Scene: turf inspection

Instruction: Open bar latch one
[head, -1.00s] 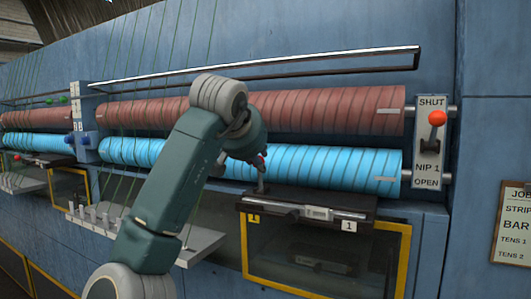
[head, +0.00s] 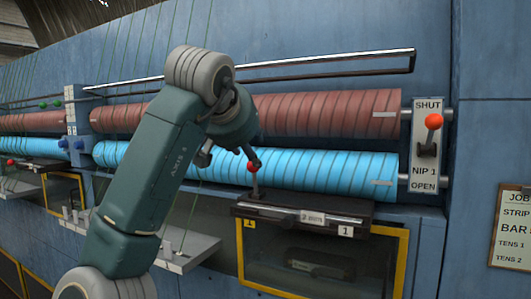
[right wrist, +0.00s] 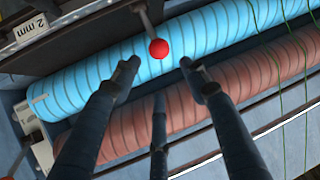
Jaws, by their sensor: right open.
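Bar latch one is a short lever with a red knob (head: 254,166). It stands roughly upright on the left part of the dark bar (head: 355,220) marked 1 and 2 mm, in front of the blue roller. The red knob (right wrist: 158,48) also shows in the right wrist view, just beyond and between the fingertips. My right gripper (head: 229,157) is open and just up and left of the knob in the head view. In the right wrist view the gripper (right wrist: 158,65) has its fingers spread, with nothing held. My left gripper is out of view.
The blue roller (head: 330,170) and red roller (head: 330,113) lie behind the latch, under a metal rail (head: 330,65). A NIP 1 lever panel (head: 425,160) stands to the right. A yellow-framed window (head: 400,270) is below. A second red knob (head: 11,162) is far left.

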